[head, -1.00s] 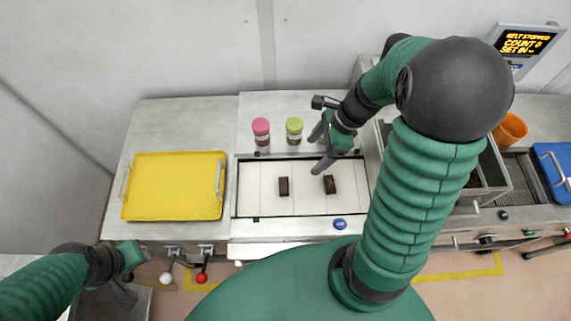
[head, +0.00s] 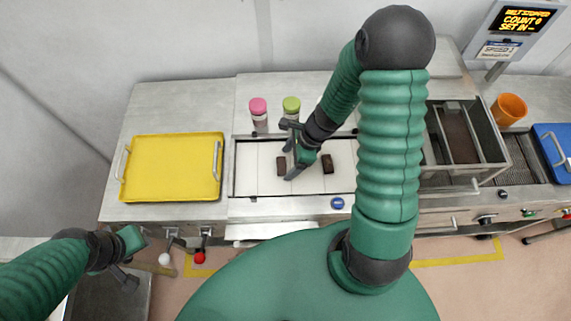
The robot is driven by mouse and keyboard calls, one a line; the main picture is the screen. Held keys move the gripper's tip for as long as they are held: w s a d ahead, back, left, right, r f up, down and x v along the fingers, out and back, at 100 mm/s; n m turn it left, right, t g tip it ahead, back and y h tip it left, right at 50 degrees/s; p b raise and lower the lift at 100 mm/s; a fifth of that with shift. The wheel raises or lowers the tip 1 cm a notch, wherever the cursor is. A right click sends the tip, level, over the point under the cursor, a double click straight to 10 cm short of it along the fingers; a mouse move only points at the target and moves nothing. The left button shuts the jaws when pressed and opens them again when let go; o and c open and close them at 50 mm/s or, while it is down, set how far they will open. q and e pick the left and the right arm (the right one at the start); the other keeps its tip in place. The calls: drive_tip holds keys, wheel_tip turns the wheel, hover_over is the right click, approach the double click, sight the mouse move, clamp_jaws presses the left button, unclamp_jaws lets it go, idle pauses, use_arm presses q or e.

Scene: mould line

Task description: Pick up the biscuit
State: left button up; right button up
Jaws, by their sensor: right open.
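Two dark brown biscuits lie on the white belt, a left one (head: 281,166) and a right one (head: 328,164). My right gripper (head: 288,164) is open above the belt, between the two biscuits and closer to the left one. One finger overlaps the left biscuit's right edge in the picture; I cannot tell whether it touches. My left gripper (head: 138,262) hangs at lower left, in front of the counter and far from the biscuits.
A yellow tray (head: 172,170) lies on the counter at left. Pink-lidded (head: 258,112) and green-lidded (head: 291,108) jars stand behind the belt. A blue button (head: 337,203) is at the front edge. An orange cup (head: 509,109) and a blue tray (head: 556,150) are at right.

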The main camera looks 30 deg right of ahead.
drive_tip(key=shift+s+a, duration=0.1)
drive_tip(key=shift+a, duration=0.5)
drive_tip(key=shift+w+a, duration=0.25)
drive_tip(key=shift+a, duration=0.3)
drive_tip(key=shift+c, duration=1.4)
drive_tip(key=shift+w+a, duration=0.1)
drive_tip(key=shift+c, duration=2.4)
drive_tip(key=shift+d, duration=0.3)
drive_tip(key=shift+c, duration=1.3)
use_arm(q)
drive_tip(key=shift+a+f, duration=0.15)
drive_tip(key=shift+a, duration=0.35)
use_arm(e)
drive_tip(key=shift+s+d, duration=0.2)
drive_tip(key=shift+d, duration=0.3)
drive_tip(key=c, duration=0.4)
